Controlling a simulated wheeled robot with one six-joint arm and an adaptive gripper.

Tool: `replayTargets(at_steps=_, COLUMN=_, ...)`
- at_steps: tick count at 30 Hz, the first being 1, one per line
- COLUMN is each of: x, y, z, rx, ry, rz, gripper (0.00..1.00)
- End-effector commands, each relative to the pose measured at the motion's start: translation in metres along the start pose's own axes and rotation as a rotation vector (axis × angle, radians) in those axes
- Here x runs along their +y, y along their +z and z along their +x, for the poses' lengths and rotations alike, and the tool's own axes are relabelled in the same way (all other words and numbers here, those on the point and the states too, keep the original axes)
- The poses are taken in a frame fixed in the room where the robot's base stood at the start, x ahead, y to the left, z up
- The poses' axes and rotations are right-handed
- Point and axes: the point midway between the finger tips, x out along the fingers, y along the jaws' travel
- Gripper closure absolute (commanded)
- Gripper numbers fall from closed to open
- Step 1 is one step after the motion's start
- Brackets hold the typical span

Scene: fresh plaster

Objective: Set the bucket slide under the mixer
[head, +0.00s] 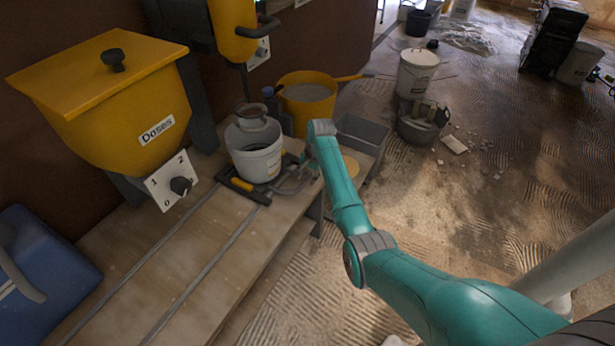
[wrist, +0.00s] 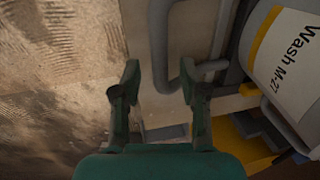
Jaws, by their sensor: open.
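The bucket slide (head: 241,184) is a dark carriage with yellow parts on the bench rails, and a white bucket (head: 262,165) stands on it. Its grey tube handle (head: 292,186) sticks out to the right; in the wrist view the bent tube (wrist: 159,45) runs between my fingertips. The yellow mixer (head: 233,28) hangs on the wall behind, its thin shaft reaching down toward the bucket; a grey round part (head: 251,117) shows over the bucket mouth. My gripper (head: 310,166) is open at the handle; its fingers (wrist: 160,82) show apart. Contact is unclear.
A yellow hopper marked Doses (head: 105,100) with a dial (head: 172,182) stands left. A yellow tub (head: 308,98) and a grey bin (head: 361,132) are behind my gripper. The bench (head: 150,265) is bare in front along the rails (head: 205,270). A blue box (head: 40,275) sits lower left.

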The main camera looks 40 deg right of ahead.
Motion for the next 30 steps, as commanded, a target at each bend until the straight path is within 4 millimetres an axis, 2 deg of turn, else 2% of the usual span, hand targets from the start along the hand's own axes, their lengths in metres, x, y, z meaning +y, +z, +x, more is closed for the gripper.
replayTargets(at_steps=12, x=0.000, y=-0.002, z=-0.077, rx=0.004, ry=-0.003, rz=0.001, gripper=0.57)
replayTargets(at_steps=16, x=0.000, y=-0.002, z=-0.096, rx=0.004, ry=-0.003, rz=0.001, gripper=0.57)
replayTargets(at_steps=21, x=0.001, y=-0.002, z=-0.110, rx=0.003, ry=-0.002, rz=0.001, gripper=0.57)
replayTargets(at_steps=30, x=0.001, y=-0.002, z=-0.114, rx=0.002, ry=-0.001, rz=0.001, gripper=0.57)
